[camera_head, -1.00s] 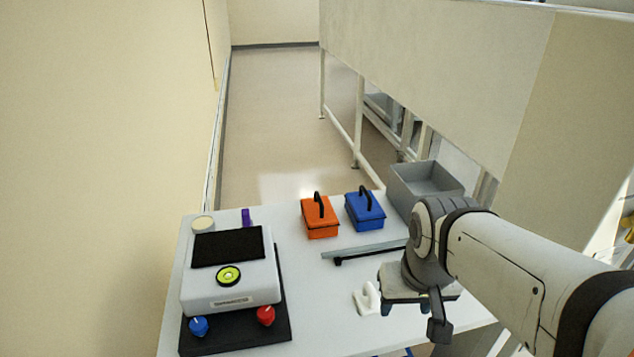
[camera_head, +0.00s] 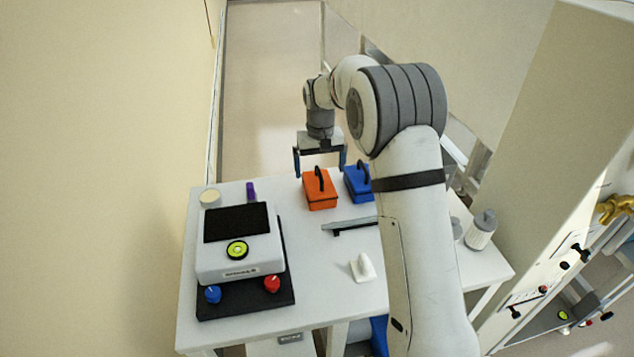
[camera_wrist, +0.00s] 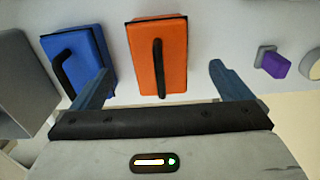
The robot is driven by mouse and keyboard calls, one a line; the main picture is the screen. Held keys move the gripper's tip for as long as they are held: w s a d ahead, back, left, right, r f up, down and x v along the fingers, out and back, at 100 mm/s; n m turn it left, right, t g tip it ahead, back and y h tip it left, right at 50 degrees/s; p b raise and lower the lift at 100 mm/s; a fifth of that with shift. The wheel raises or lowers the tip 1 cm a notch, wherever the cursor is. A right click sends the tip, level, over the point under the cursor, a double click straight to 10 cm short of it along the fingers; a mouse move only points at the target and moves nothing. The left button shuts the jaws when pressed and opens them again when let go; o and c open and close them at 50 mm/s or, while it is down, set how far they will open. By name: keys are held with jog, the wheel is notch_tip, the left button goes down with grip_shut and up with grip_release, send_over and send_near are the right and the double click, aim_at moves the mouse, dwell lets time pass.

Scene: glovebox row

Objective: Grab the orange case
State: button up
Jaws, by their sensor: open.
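The orange case (camera_head: 321,193) stands on the white table near its far edge, with a black handle arched over its top. My gripper (camera_head: 320,168) is open and empty, above and just behind the orange case in the head view. In the wrist view the orange case (camera_wrist: 158,62) lies between the two spread blue fingers (camera_wrist: 162,82), nearer the left one. Its black handle runs lengthwise toward the gripper. I see no contact between the fingers and the case.
A blue case (camera_head: 358,184) stands close to the right of the orange one. A grey bin (camera_wrist: 22,85) shows in the wrist view. A white device (camera_head: 238,243) with knobs, a purple item (camera_head: 250,192) and a round-lidded item (camera_head: 210,198) are at left. A grey bar (camera_head: 350,226) lies in front.

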aim_at(319, 186)
jog(key=shift+w+a+f, duration=0.5)
jog(key=shift+w+f, duration=0.05)
jog(key=shift+f, duration=0.15)
jog(key=f+p, duration=0.1)
jog(key=f, duration=0.4)
jog(key=f+p, duration=0.1)
jog(key=f, duration=0.1)
jog(key=shift+w+d+f+p, duration=0.3)
jog(key=shift+w+d+p, duration=0.05)
jog(key=shift+c, duration=0.4)
jog(key=c, duration=1.3)
